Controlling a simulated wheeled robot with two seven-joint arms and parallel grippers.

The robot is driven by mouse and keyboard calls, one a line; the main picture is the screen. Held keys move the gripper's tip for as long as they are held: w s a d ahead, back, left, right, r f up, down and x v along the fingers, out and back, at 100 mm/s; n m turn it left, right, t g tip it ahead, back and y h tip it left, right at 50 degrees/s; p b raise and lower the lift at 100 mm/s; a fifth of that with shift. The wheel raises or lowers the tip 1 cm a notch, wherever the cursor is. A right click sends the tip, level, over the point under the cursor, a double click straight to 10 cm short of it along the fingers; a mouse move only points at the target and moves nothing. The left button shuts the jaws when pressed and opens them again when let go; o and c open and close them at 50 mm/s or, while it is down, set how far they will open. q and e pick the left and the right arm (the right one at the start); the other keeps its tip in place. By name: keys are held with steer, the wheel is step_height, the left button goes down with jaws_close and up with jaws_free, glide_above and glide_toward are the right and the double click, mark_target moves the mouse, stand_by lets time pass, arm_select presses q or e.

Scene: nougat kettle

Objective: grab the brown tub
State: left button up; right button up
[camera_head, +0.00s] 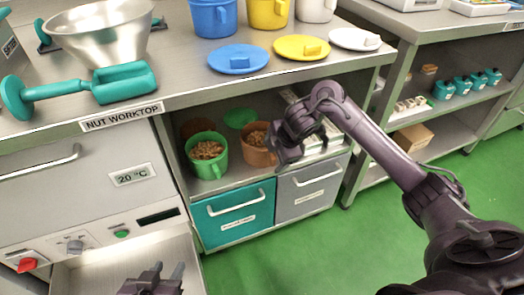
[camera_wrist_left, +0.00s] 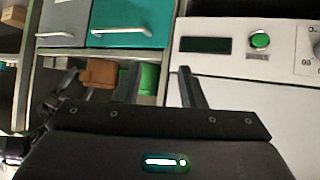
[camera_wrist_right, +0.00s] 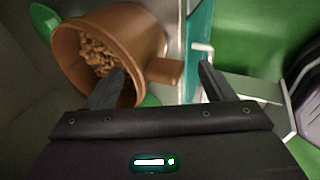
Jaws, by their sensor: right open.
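The brown tub (camera_head: 256,158) holds nuts and stands on the shelf under the worktop, right of a green tub (camera_head: 207,167). My right gripper (camera_head: 285,152) is at its right side and hides part of it. In the right wrist view the tub (camera_wrist_right: 150,35) fills the upper left, and its handle (camera_wrist_right: 165,71) shows between the open fingers (camera_wrist_right: 162,70). I cannot tell whether the fingers touch it. My left gripper (camera_head: 166,272) is open and empty near the bottom edge, away from the tub. The brown tub also shows in the left wrist view (camera_wrist_left: 98,73).
Teal (camera_head: 235,212) and grey (camera_head: 310,188) drawers sit below the shelf. The worktop (camera_head: 200,82) above carries a metal bowl (camera_head: 100,35), a teal tool (camera_head: 120,84), several tubs and lids. A green lid (camera_head: 241,118) lies behind the tubs. White boxes stand right of my right gripper.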

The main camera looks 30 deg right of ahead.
steer(key=b+x, duration=0.1)
steer(key=x, duration=0.2)
steer(key=shift+w+a+f, duration=0.1)
steer(key=shift+f, duration=0.05)
arm_select(q)
steer(key=w+r+t+h, duration=0.2)
steer(key=w+r+t, duration=0.3)
steer(key=r, duration=0.7)
steer(key=shift+w+d+t, duration=0.2)
steer(key=shift+d+t, duration=0.2)
steer(key=shift+t, duration=0.3)
steer(key=shift+r, duration=0.1)
arm_select(e)
steer(key=shift+c, duration=0.5)
steer(key=c, duration=1.2)
steer(key=shift+c, duration=0.3)
